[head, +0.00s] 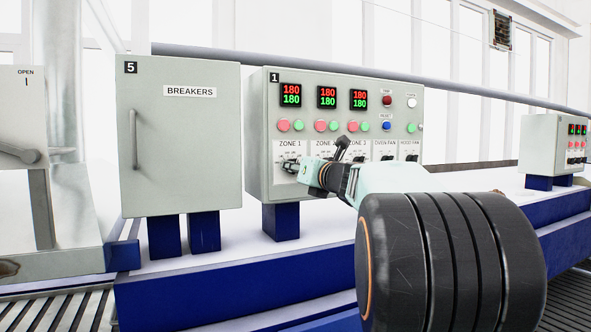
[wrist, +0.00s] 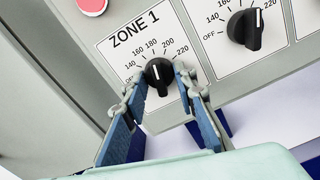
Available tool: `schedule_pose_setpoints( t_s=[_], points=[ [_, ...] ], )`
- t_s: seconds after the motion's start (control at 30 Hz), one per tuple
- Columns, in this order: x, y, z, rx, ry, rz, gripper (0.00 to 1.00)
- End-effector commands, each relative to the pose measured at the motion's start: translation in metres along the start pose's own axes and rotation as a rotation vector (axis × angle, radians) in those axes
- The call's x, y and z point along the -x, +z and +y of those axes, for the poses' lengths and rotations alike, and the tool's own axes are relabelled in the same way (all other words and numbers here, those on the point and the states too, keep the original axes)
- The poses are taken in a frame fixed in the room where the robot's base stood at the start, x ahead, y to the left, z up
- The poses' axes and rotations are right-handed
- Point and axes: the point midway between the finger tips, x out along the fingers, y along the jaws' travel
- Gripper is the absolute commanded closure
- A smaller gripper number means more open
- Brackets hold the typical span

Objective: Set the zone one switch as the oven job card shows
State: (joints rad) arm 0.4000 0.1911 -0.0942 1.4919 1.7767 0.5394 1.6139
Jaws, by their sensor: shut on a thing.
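The zone 1 switch (wrist: 158,75) is a black rotary knob with a white mark, on a white dial label reading OFF, 140, 160, 180, 200 and 220. Its mark points up and slightly left in the wrist view, roughly toward 180. My gripper (wrist: 155,92) is shut on this knob, one blue-grey finger on each side. In the head view my gripper (head: 298,167) is at the lower left of the grey control panel (head: 345,90) marked 1, under the ZONE 1 label, and largely hides the knob. No oven job card shows in either view.
The zone 2 knob (wrist: 258,28) is close to the right of my gripper. A red button (wrist: 92,4) is above ZONE 1. The panel displays (head: 291,95) read 180 over 180. A breakers cabinet (head: 180,140) with a handle stands left of the panel, across a narrow gap.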

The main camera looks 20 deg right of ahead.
Motion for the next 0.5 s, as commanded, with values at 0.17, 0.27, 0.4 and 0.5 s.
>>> schedule_pose_setpoints(
  t_s=[0.17, 0.27, 0.4, 0.5],
  points=[
    [0.0001, -0.0007, -0.0003, 0.027, 0.000, 0.000, 0.98],
    [0.0001, -0.0014, -0.0006, 0.064, 0.000, -0.001, 0.98],
    [0.0001, -0.0025, -0.0012, 0.147, 0.000, -0.001, 0.98],
    [0.0001, -0.0031, -0.0016, 0.228, 0.000, -0.001, 0.98]
  ],
)
